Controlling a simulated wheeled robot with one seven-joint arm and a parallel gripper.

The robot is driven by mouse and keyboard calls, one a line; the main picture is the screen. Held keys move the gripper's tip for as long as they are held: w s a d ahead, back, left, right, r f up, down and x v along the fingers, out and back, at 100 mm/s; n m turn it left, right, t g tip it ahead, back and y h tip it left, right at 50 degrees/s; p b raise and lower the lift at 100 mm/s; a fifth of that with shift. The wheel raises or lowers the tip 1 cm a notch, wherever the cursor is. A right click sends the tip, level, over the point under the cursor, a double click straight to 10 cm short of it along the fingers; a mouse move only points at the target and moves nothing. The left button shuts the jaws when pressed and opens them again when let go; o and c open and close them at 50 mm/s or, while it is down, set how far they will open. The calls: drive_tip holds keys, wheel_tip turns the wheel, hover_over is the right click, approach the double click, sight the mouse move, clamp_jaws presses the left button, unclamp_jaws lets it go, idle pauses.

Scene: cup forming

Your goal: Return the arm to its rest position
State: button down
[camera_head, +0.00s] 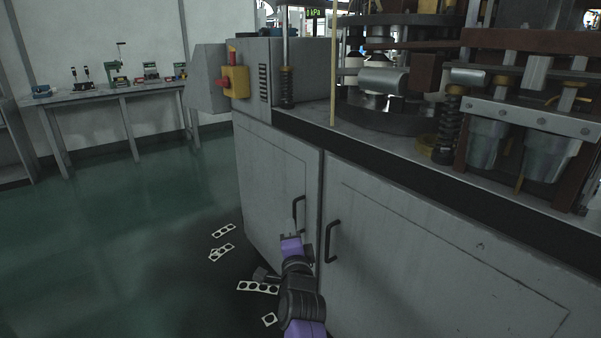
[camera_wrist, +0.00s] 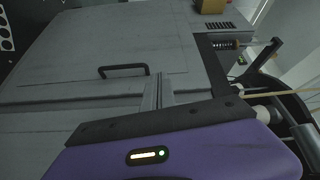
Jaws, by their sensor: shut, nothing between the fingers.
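My gripper (camera_wrist: 159,78) shows in the wrist view above the purple wrist housing. Its two thin grey fingers are together, with nothing between them. Behind them is the grey cabinet front with a dark door handle (camera_wrist: 122,70). In the head view my purple and black arm is low in the middle, in front of the cabinet doors near the two dark handles (camera_head: 333,241). Whether anything touches the cabinet I cannot tell.
The grey machine cabinet (camera_head: 430,265) fills the right side, with the forming machinery on top. A yellow and red switch box (camera_head: 235,82) is at its left end. Punched strips (camera_head: 258,287) lie on the floor. A bench (camera_head: 110,98) stands far left; the green floor between is clear.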

drive_tip(key=s+d+r+n+t, duration=0.2)
drive_tip(key=s+d+r+n, duration=0.25)
drive_tip(key=d, duration=0.25)
drive_tip(key=s+d+f+n, duration=0.3)
drive_tip(key=s+d+n, duration=0.15)
drive_tip(key=s, duration=0.35)
drive_tip(key=s+d+f+n, duration=0.2)
drive_tip(key=s+d+n, duration=0.2)
drive_tip(key=s+d, duration=0.3)
drive_tip(key=s+d+f+n+g+h, duration=0.1)
drive_tip(key=s+d+f+g, duration=0.15)
drive_tip(key=s, duration=1.95)
drive_tip(key=s+d+f+g+h, duration=0.1)
drive_tip(key=s+d+g+h, duration=0.15)
drive_tip(key=s, duration=1.85)
wheel_tip(320, 180, up, 21)
drive_tip(key=p, duration=2.1)
drive_tip(key=shift+d+n+y, duration=0.25)
drive_tip(key=shift+n+y, duration=0.05)
drive_tip(key=shift+y, duration=0.15)
drive_tip(key=shift+s, duration=0.1)
